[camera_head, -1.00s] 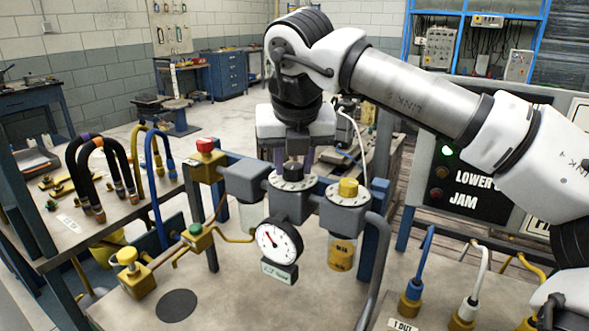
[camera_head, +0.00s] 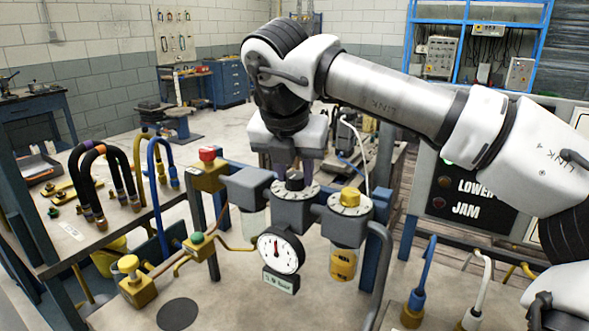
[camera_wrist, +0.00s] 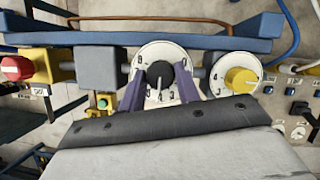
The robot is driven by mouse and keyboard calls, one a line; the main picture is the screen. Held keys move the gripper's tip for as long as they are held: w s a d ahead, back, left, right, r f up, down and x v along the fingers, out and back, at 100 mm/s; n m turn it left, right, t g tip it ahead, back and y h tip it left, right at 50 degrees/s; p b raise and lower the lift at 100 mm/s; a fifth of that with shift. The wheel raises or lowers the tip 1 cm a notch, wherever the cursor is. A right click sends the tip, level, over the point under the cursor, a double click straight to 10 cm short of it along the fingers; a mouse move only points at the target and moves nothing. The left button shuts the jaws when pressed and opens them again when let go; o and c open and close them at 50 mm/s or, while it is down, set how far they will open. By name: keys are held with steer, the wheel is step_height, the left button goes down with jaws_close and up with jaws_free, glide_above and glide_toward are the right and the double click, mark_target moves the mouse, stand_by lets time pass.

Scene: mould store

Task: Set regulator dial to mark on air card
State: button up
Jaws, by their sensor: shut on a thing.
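The regulator's black dial knob (camera_head: 294,182) sits on a round white scale plate (camera_head: 309,192) on the grey unit. The knob shows from above in the wrist view (camera_wrist: 156,75). My gripper (camera_wrist: 160,86) points down with its purple fingers on both sides of the knob, shut on it. A white pointer line on the knob faces the near side of the plate in the wrist view; the scale marks are too small to read. I cannot make out the air card.
A yellow knob (camera_head: 350,196) on a second scale plate is close on the right. A red-capped valve (camera_head: 207,154) is on the left, with green (camera_head: 197,238) and yellow (camera_head: 128,264) knobs lower down. Hoses stand on the left bench. The floor behind is mostly clear.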

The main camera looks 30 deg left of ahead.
steer(key=o, duration=1)
steer(key=p+v, duration=0.3)
steer(key=v, duration=1)
steer(key=shift+s+r, duration=0.2)
steer(key=shift+r, duration=0.2)
